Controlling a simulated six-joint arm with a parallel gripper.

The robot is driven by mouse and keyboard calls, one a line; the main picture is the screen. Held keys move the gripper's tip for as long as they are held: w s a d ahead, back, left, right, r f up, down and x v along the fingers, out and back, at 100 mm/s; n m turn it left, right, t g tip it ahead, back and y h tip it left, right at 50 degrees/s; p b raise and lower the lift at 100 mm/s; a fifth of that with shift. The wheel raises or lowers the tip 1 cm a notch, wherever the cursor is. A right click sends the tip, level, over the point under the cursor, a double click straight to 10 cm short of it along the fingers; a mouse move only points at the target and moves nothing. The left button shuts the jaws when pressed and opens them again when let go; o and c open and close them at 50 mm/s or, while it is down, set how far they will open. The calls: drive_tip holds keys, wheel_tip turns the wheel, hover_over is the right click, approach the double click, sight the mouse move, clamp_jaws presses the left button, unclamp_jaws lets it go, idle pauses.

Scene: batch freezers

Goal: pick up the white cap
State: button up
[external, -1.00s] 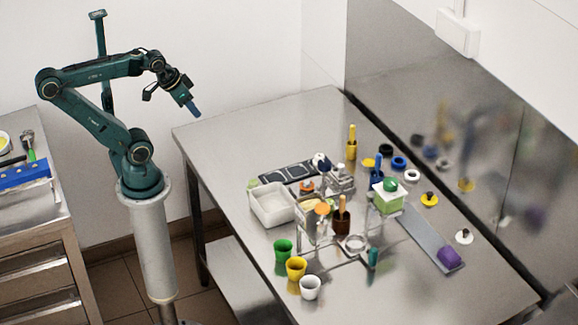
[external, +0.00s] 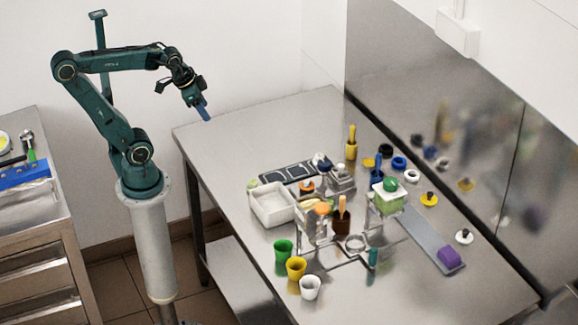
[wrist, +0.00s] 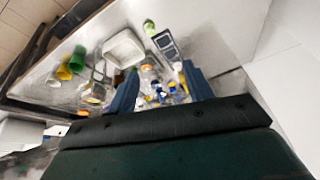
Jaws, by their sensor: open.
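A small white cap with a dark knob (external: 463,236) lies flat at the right of the steel table, near the back wall. A white ring-shaped piece (external: 412,175) lies farther back, beside a blue ring; I cannot tell whether it too is a cap. My gripper (external: 204,112) is in the air over the table's far left edge, far from both white pieces. It is open and empty; its two blue fingers stand apart in the wrist view (wrist: 160,88). I cannot make out the white cap among the small blurred items in the wrist view.
Between lie a white tub (external: 272,218), a metal rack, a green-and-white box (external: 386,198), a brown pot (external: 341,222) and green, yellow and white cups (external: 311,288). A grey strip with a purple block (external: 449,256) lies beside the cap. The table's far left is bare (external: 270,130).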

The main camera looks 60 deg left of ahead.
drive_tip(key=w+d+f+m+g, duration=0.2)
drive_tip(key=w+f+m, duration=0.4)
drive_tip(key=w+m, duration=0.2)
drive_tip(key=m+g, duration=0.3)
drive_tip(key=m, duration=0.4)
hover_over(253, 182)
wheel_tip(253, 182, down, 10)
drive_tip(key=shift+w+f, duration=0.15)
drive_tip(key=shift+f, duration=0.1)
drive_tip(key=shift+f, duration=4.2)
drive_tip(key=shift+f, duration=2.55)
